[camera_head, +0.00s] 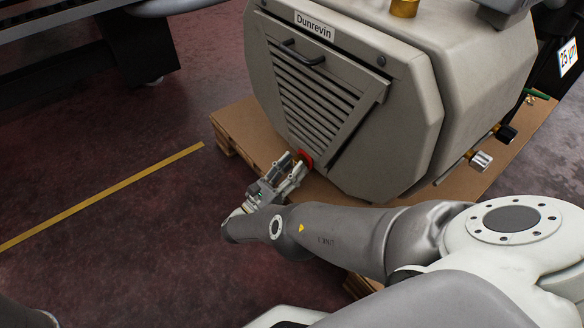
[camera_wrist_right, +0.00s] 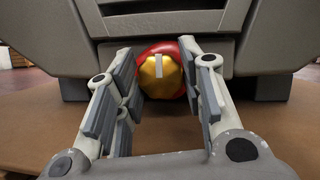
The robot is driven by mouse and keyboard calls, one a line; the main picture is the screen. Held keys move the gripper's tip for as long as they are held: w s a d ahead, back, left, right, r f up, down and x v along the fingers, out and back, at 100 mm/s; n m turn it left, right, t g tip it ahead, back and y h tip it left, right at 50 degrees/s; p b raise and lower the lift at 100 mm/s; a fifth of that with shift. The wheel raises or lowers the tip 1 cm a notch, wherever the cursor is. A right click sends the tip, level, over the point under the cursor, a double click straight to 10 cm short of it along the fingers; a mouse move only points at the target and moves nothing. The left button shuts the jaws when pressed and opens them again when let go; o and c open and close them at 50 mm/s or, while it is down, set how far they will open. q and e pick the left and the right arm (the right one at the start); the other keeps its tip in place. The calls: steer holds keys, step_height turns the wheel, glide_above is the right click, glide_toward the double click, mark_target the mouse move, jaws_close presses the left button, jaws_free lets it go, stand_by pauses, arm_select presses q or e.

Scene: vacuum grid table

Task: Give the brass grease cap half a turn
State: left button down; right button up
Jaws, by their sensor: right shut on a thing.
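The brass grease cap (camera_wrist_right: 158,80) has a yellow domed face with a pale bar mark running upright near its top. A red ring (camera_wrist_right: 174,47) surrounds it, low on the front of the grey machine. My right gripper (camera_wrist_right: 165,66) is shut on the cap, one finger on each side of it. In the head view my right gripper (camera_head: 296,163) reaches the machine's lower front, where the red ring (camera_head: 306,158) shows and the fingers mostly hide the cap. My left gripper is out of view.
The machine (camera_head: 405,120), labelled Dunrevin (camera_head: 314,25), has a slatted front panel with a black handle (camera_head: 302,52). It stands on a wooden pallet (camera_head: 243,125). Valves (camera_head: 481,160) stick out at its right. A yellow floor line (camera_head: 105,195) crosses open floor at left.

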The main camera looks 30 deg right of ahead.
steer(key=o, duration=1)
